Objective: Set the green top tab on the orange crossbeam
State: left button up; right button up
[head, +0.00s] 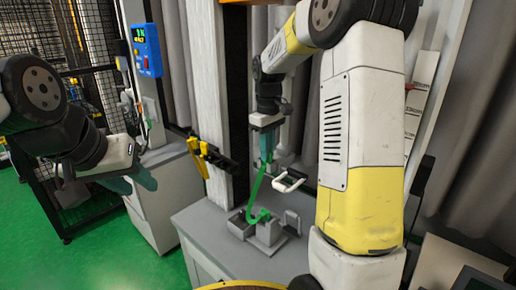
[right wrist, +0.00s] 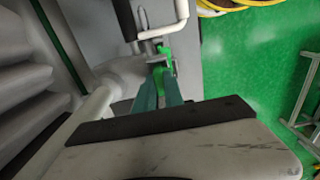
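The green top tab (head: 268,167) is the upper end of a long green strip that runs down to a curved green hook low over the grey bench. My right gripper (head: 267,158) points down with its teal fingers at this upper end. In the right wrist view the fingers (right wrist: 165,75) close together on the green piece (right wrist: 164,52), whose lower part is hidden. A piece of the orange crossbeam (head: 250,2) shows at the top edge of the head view, well above my right gripper. My left gripper (head: 143,178) is far left, away from the strip; its finger gap is unclear.
A grey bench (head: 205,222) carries a small grey fixture (head: 268,232) beside the hook. A white handle (head: 289,181) is right of the strip. A pale column with yellow clips (head: 203,153) stands left of it. A blue display box (head: 147,50) is further left.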

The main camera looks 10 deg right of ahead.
jog(key=o, duration=0.3)
jog(key=shift+r, duration=0.1)
notch_tip(320, 180, up, 11)
jog(key=s+r+m+t+y, duration=0.1)
jog(key=s+r+m+t, duration=0.2)
jog(key=s, duration=0.9)
jog(key=s+f+m+t, duration=0.1)
jog(key=s, duration=0.3)
jog(key=s+a+f+m+t, duration=0.1)
jog(key=s+f, duration=0.1)
jog(key=s, duration=0.2)
jog(key=s+a+f+m+t+y, duration=0.1)
jog(key=s+f+m, duration=0.1)
jog(key=s, duration=0.2)
jog(key=shift+s+a+f, duration=0.1)
jog(key=shift+s, duration=0.05)
